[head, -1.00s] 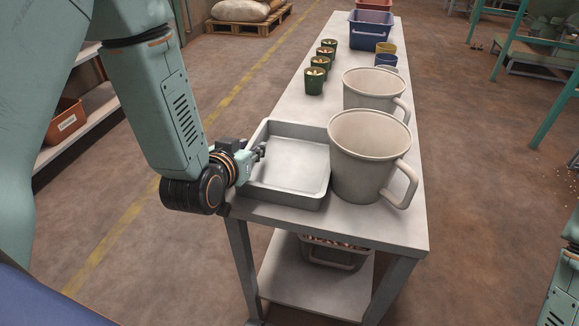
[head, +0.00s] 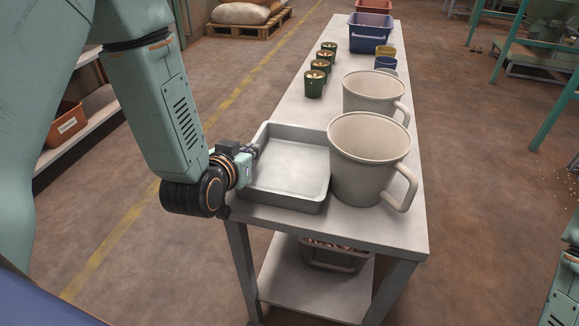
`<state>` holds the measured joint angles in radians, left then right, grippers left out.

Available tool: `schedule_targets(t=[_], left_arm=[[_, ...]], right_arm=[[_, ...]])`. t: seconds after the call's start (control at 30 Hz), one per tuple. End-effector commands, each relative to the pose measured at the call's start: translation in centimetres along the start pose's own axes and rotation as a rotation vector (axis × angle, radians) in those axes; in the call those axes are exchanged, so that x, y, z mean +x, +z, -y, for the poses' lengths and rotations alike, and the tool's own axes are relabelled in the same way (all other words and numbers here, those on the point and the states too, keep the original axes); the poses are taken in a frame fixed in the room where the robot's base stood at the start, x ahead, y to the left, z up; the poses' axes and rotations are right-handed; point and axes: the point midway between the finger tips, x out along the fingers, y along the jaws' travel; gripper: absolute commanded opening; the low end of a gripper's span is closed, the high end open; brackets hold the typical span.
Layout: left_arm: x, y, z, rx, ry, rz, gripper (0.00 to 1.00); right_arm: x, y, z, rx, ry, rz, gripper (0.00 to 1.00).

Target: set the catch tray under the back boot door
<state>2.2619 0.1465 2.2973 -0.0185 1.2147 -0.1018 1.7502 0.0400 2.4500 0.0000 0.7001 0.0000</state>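The catch tray (head: 289,202), a shallow grey rectangular pan, sits empty on the near left end of the metal table, beside a large cream jug. My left gripper (head: 250,152) is at the tray's left wall, with its fingers closed at the rim there. The fingertips are small and partly hidden by the wrist. The tray rests flat on the table. No boot door can be made out in view. Part of my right arm (head: 562,290) shows at the lower right edge; its gripper is out of view.
Two cream jugs (head: 366,165) stand right of and behind the tray. Green cups (head: 314,84), a blue bin (head: 369,38) and yellow and blue cups stand farther back. A filled bin (head: 333,262) is on the lower shelf. Teal frames (head: 555,105) stand at right; floor between is open.

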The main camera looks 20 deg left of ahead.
Motion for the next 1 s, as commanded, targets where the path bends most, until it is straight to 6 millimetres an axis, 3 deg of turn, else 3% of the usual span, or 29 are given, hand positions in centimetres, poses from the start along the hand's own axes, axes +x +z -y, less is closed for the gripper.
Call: schedule_targets(t=[0.27, 0.43, 0.77, 1.0], left_arm=[[0.0, -0.2, 0.1, -0.002, -0.001, -0.004, 0.0], [-0.4, -1.1, 0.9, -0.006, -0.003, -0.004, 0.0], [-2.9, -7.3, 0.8, -0.002, 0.0, -0.007, 0.0], [-2.7, -6.7, 3.1, -0.01, -0.003, -0.001, 0.0]], right_arm=[[-0.1, 0.0, 0.0, 0.0, 0.0, 0.0, 0.4], [-1.2, 0.0, 0.0, 0.0, 0.0, 0.0, 0.4], [-4.9, 0.0, 0.0, 0.0, 0.0, 0.0, 0.4], [-5.3, 0.0, 0.0, 0.0, 0.0, 0.001, 0.4]])
